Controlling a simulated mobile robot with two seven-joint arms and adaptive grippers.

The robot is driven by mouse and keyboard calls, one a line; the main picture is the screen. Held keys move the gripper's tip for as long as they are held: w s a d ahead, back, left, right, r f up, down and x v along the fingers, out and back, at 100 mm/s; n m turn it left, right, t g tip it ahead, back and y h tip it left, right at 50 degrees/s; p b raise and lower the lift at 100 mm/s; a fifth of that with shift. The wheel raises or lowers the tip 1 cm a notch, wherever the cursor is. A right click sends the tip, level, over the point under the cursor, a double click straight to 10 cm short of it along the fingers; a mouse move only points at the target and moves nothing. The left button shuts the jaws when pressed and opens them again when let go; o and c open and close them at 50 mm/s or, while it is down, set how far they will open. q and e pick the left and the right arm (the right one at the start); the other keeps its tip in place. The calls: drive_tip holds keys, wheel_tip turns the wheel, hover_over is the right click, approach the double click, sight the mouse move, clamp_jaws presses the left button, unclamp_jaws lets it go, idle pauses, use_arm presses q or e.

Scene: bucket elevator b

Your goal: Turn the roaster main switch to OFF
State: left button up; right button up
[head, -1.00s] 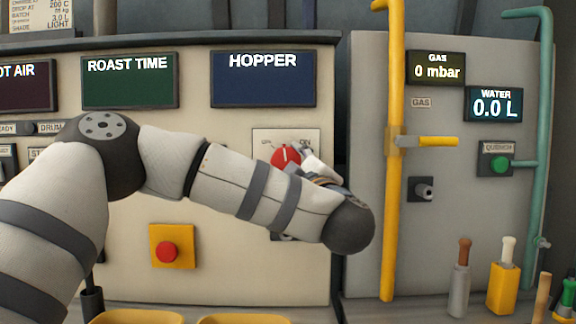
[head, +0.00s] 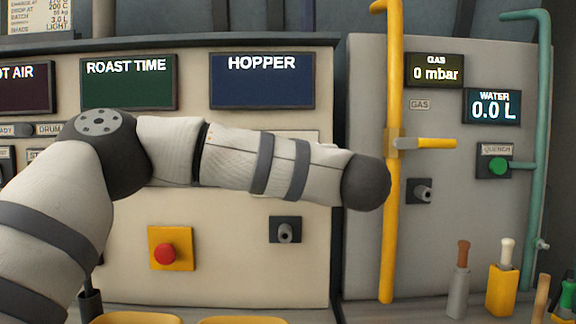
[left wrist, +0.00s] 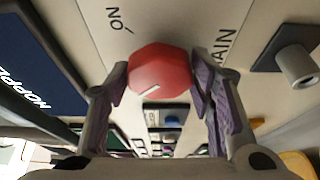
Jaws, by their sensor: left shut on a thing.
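The main switch is a red knob (left wrist: 160,70) on a pale plate (left wrist: 165,20), seen in the left wrist view. "ON" lettering shows at the knob's upper left and part of "MAIN" at its right. A short white mark shows on the knob's lower part; I cannot tell which position it points to. My left gripper (left wrist: 158,74) has its two fingers on either side of the knob, shut on it. In the head view my left arm hides the knob and the gripper; only an edge of the plate (head: 311,136) shows. My right gripper is not in view.
A black socket (head: 285,230) sits below the switch, and a red emergency button on a yellow box (head: 171,263) lower left. The HOPPER display (head: 262,81) is above. A yellow gas pipe (head: 391,230) stands just right of my arm.

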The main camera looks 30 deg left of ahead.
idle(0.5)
use_arm(q)
drive_tip(key=o, duration=1.1)
drive_tip(key=shift+o, duration=0.2)
drive_tip(key=v, duration=1.2)
